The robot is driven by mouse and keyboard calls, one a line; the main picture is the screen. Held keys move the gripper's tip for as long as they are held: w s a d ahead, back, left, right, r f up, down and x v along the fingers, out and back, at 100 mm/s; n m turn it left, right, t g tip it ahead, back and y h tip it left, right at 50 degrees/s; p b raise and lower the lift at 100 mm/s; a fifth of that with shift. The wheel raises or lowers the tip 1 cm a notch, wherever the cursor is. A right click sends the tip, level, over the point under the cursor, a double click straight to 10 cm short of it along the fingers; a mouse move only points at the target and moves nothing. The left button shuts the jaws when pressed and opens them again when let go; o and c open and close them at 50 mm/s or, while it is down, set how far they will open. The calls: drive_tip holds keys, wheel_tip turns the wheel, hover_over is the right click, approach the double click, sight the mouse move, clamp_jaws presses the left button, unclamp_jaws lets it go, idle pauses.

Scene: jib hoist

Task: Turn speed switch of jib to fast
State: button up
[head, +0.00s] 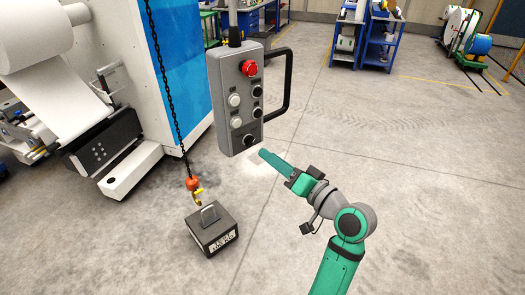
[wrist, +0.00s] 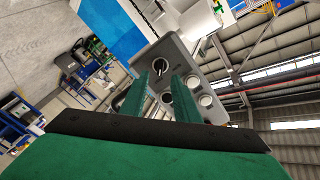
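The grey jib pendant (head: 222,85) hangs upright in the middle of the head view. A black rotary switch (head: 249,140) sits at its lower end; I take it as the speed switch. In the wrist view the same switch (wrist: 160,68) shows a pale pointer line; its labels are unreadable. My gripper (head: 264,154) is just below and right of the pendant's lower end, its fingers pointing toward the switch. In the wrist view my gripper's (wrist: 161,79) two green fingers are apart with nothing between them. The switch appears beyond the fingertips, and I see no contact.
The pendant also has a red button (head: 249,68), white and black buttons, and a black side handle (head: 288,85). A chain (head: 165,80) with an orange hook block (head: 192,183) hangs left, above a black weight (head: 212,232). The floor right of the pendant is clear.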

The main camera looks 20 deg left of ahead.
drive_tip(key=shift+v, duration=2.2)
wheel_tip(320, 180, down, 15)
drive_tip(key=s+d+m+t+h, duration=0.1)
drive_tip(key=d+m+t+h, duration=0.1)
drive_tip(key=m+t+h, duration=0.25)
drive_tip(key=s+d+f+m+h, duration=0.2)
drive_tip(key=s+f+h, duration=0.1)
drive_tip(key=s+f, duration=0.3)
drive_tip(key=s+d+f+m+h, duration=0.1)
drive_tip(key=s+d+f+h, duration=0.3)
drive_tip(key=f, duration=0.4)
drive_tip(key=s+d+f+h, duration=0.2)
drive_tip(key=s+f+h, duration=0.1)
drive_tip(key=s, duration=1.1)
drive_tip(key=s+r+n, duration=0.2)
drive_tip(key=s, duration=0.4)
drive_tip(key=s+r+n+t, duration=0.1)
drive_tip(key=s+r+n, duration=0.1)
drive_tip(key=s, duration=0.5)
drive_tip(key=shift+s+a+r+n, duration=0.25)
drive_tip(key=shift+s+r+n, duration=0.1)
drive_tip(key=shift+n, duration=0.3)
